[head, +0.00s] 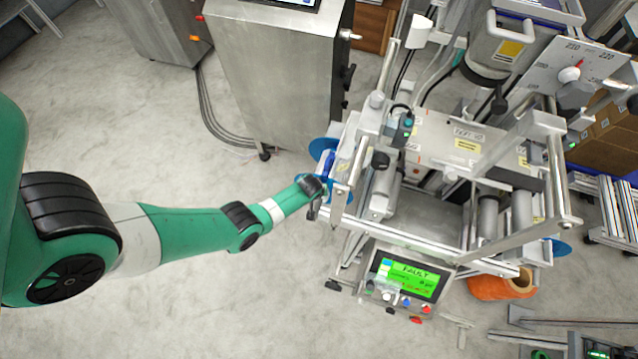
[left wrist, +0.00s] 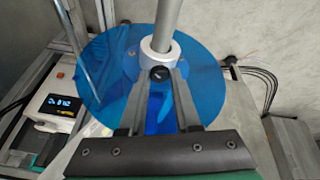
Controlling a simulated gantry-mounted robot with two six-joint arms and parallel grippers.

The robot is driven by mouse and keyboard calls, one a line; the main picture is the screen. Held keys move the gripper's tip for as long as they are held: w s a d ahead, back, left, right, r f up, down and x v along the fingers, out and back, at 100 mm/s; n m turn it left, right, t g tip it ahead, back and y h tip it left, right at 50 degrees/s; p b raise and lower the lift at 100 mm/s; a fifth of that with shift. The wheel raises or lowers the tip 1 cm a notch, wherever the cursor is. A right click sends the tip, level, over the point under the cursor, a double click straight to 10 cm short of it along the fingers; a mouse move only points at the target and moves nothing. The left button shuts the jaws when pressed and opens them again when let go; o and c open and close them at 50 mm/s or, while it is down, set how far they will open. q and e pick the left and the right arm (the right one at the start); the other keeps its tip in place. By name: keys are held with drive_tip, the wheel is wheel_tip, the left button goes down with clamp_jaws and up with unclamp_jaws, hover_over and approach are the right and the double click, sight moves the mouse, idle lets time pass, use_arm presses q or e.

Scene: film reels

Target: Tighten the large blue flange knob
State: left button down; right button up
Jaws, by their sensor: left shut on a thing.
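The large blue flange (left wrist: 106,78) is a translucent blue disc around a metal shaft with a pale collar (left wrist: 158,54). In the head view the flange (head: 321,148) shows at the left side of the machine, partly hidden by the frame. The darker blue knob (left wrist: 158,108) shows between the fingers of my left gripper (left wrist: 162,82), which is shut on it. The fingers hide its sides, so the exact contact is unclear. A dark round screw (left wrist: 160,74) sits on the collar between the fingertips. My left gripper (head: 314,190) reaches the flange from the lower left.
The machine's metal frame (head: 345,190) stands right beside my left gripper. A green screen (head: 408,277) reading FAULT is below it. A steel cabinet (head: 270,70) stands behind, with cables on the floor. A small display box (left wrist: 57,103) is at the left in the wrist view.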

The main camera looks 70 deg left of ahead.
use_arm(q)
drive_tip(key=shift+s, duration=0.1)
drive_tip(key=m+t, duration=0.1)
drive_tip(key=m, duration=0.2)
drive_tip(key=shift+s+a+h+p, duration=0.15)
drive_tip(key=shift+h+p, duration=0.2)
drive_tip(key=shift+h, duration=0.05)
drive_tip(key=shift+s+a+f+m+t+h+b, duration=0.1)
drive_tip(key=shift+m+t+h+b, duration=0.15)
drive_tip(key=shift+m, duration=0.75)
drive_tip(key=shift+a+m+t+h+b, duration=0.1)
drive_tip(key=shift+m+t+h, duration=0.25)
drive_tip(key=shift+m, duration=0.65)
drive_tip(key=c, duration=0.6)
unclamp_jaws()
